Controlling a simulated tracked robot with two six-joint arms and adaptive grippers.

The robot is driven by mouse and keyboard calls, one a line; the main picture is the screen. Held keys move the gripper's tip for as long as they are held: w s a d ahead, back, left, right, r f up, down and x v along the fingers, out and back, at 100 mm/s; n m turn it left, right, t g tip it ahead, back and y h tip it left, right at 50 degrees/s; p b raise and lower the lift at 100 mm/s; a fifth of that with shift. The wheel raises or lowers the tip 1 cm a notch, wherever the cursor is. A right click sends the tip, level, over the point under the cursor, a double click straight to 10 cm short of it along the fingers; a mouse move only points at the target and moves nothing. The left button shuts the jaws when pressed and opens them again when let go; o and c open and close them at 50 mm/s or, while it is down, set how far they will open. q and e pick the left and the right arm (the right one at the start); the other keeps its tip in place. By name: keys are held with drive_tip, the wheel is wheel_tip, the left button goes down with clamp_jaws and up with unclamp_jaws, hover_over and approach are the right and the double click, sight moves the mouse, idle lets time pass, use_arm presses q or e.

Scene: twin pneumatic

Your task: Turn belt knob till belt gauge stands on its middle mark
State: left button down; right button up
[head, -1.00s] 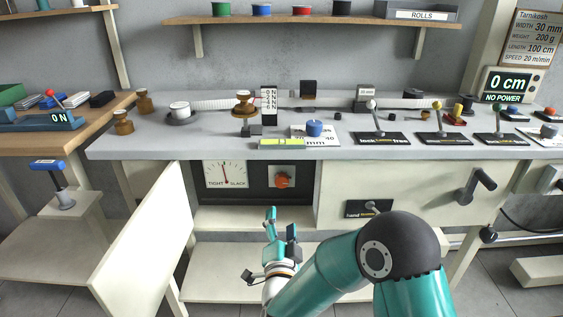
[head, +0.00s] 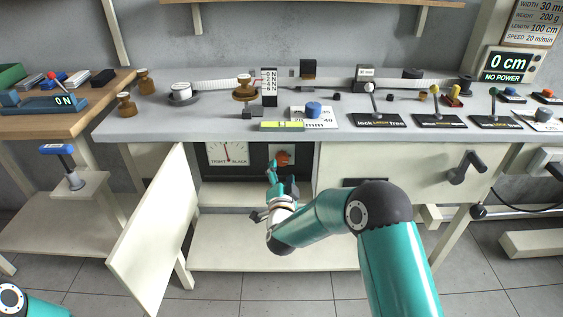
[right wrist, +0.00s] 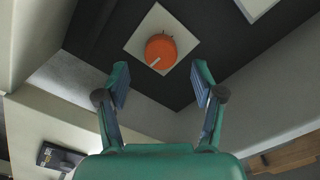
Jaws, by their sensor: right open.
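The belt knob (head: 283,158) is orange, on a white plate inside the open bay under the bench. In the right wrist view the knob (right wrist: 161,51) shows a white pointer line toward its lower left. The belt gauge (head: 227,153), a white dial marked TIGHT and SLACK, is left of the knob. Its red needle looks near upright, but it is too small to read exactly. My right gripper (head: 281,178) is open and empty, just below and in front of the knob. In the right wrist view its fingers (right wrist: 160,80) are spread, with the knob beyond them, apart from both.
An open cabinet door (head: 150,235) stands left of the bay. A closed panel (head: 395,165) bounds it on the right, and a shelf (head: 225,195) lies below. The bench top (head: 220,127) overhangs the bay. A crank (head: 467,167) sits farther right.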

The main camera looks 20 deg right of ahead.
sight(282, 162)
drive_tip(key=shift+x, duration=2.75)
drive_tip(key=c, duration=1.1)
drive_tip(key=shift+f+n+b, duration=0.2)
drive_tip(key=shift+n+b, duration=0.5)
drive_tip(key=shift+n, duration=0.1)
drive_tip(key=shift+c, duration=0.2)
drive_tip(key=shift+r+n, duration=0.1)
drive_tip(key=shift+n, duration=0.6)
drive_tip(key=o, duration=1.1)
drive_tip(key=shift+o, duration=0.2)
